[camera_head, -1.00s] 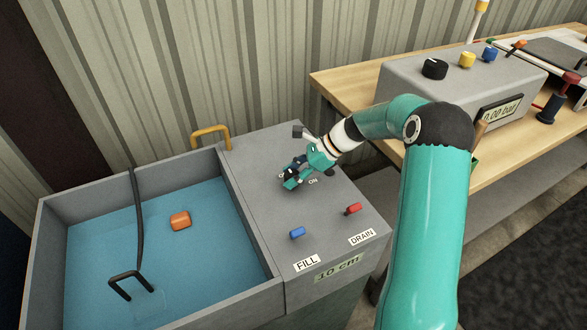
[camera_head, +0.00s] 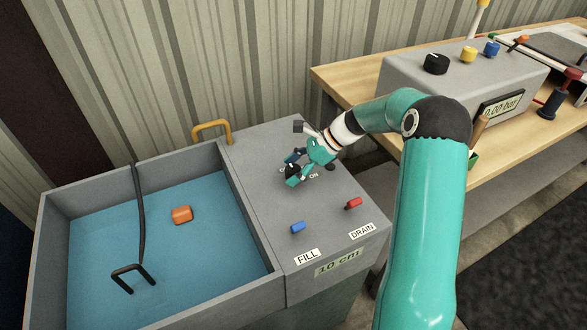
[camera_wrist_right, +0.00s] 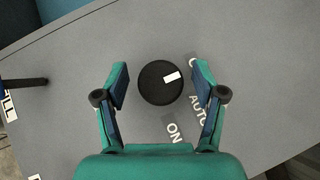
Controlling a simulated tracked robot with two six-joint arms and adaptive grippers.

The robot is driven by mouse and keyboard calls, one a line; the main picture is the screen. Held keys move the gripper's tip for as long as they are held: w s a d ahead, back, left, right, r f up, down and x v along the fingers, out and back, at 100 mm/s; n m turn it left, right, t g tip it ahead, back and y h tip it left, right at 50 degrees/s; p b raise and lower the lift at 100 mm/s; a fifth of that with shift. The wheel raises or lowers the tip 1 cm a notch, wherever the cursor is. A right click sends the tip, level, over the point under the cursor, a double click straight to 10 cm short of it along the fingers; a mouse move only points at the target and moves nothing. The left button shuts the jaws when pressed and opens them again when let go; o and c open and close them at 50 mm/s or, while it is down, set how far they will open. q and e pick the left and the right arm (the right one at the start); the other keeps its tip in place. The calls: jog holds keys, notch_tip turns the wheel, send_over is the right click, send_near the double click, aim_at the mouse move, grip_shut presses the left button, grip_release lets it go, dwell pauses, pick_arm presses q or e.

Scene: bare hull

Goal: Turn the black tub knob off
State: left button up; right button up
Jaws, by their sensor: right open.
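The black tub knob (camera_wrist_right: 160,83) is a round dial with a white mark, on the grey panel beside the tub (camera_head: 258,245). In the right wrist view its mark points to the upper right, toward a label mostly hidden behind a finger; the AUTO and ON labels lie lower. My left gripper is out of view.
The panel also has a blue FILL switch (camera_head: 298,227), a red DRAIN switch (camera_head: 354,203) and a 10 cm display (camera_head: 338,263). An orange block (camera_head: 182,215) is in the tub's blue water. A yellow handle (camera_head: 211,128) rises behind. A wooden bench (camera_head: 345,85) holds a grey box (camera_head: 450,80).

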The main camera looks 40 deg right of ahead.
jog(key=shift+d+r, duration=0.1)
jog(key=v, duration=1.1)
jog(key=shift+s+d+r, duration=0.15)
jog(key=shift+s+r, duration=0.05)
jog(key=shift+s, duration=0.1)
